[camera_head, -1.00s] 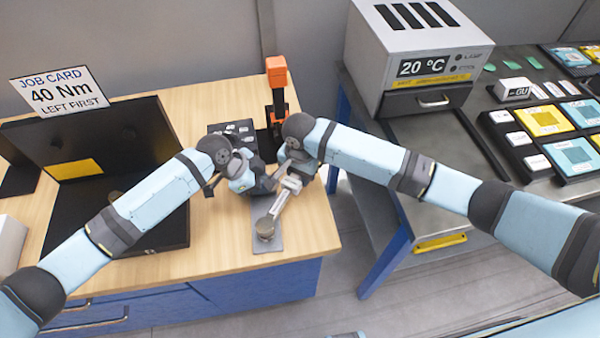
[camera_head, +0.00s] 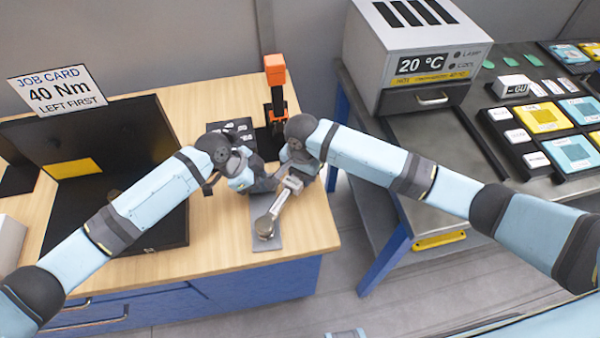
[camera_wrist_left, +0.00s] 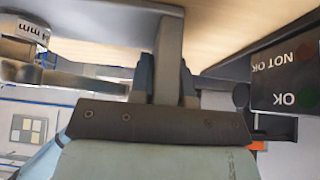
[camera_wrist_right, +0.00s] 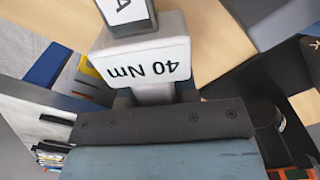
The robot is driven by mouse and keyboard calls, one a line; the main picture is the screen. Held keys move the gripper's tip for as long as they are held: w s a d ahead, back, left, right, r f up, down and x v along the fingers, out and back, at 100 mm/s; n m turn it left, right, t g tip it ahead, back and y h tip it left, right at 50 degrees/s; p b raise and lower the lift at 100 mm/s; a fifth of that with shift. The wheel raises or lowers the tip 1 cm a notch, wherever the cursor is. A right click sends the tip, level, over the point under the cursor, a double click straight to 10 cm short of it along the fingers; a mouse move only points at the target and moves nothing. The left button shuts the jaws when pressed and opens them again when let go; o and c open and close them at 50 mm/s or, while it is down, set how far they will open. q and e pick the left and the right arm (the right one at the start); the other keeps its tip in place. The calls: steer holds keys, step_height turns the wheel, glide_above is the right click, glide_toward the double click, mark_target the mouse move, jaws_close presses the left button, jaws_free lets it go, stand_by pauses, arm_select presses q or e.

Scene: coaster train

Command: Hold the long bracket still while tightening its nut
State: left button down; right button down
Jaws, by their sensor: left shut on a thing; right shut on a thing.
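In the left wrist view my left gripper (camera_wrist_left: 167,85) is shut on an upright grey bar (camera_wrist_left: 169,45), which looks like the long bracket. In the head view my left gripper (camera_head: 268,184) is beside the wrench, and the arms hide most of the bracket. My right gripper (camera_head: 291,180) is shut on a grey wrench. The wrench's round head (camera_head: 265,227) is over a grey plate (camera_head: 285,238) near the bench's front edge. The white wrench block (camera_wrist_right: 145,62) reads "40 Nm" in the right wrist view. The wrench end marked "24 mm" (camera_wrist_left: 25,30) shows in the left wrist view. The nut is hidden.
A dark panel marked OK and NOT OK (camera_wrist_left: 285,75) stands close by my left gripper. An orange and black tool (camera_head: 276,85) stands behind the grippers. An open black case (camera_head: 150,215) and job card (camera_head: 57,90) are left. A grey oven-like box (camera_head: 420,55) is right.

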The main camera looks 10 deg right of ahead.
mark_target(312, 189)
steer(key=shift+s+d+m, duration=1.1)
steer(key=shift+s+d, duration=0.05)
stand_by(1.7)
steer(key=shift+s+d+m, duration=0.35)
steer(key=shift+s+m, duration=0.15)
steer(key=shift+s, duration=0.15)
steer(key=shift+s+d+m, duration=0.35)
steer(key=shift+s+m, duration=0.15)
steer(key=shift+s, duration=0.1)
stand_by(1.1)
steer(key=shift+w, duration=0.15)
steer(key=shift+w+a+n, duration=0.2)
steer(key=shift+w+n, duration=0.05)
steer(key=shift+n, duration=0.05)
steer(key=shift+r, duration=2.3)
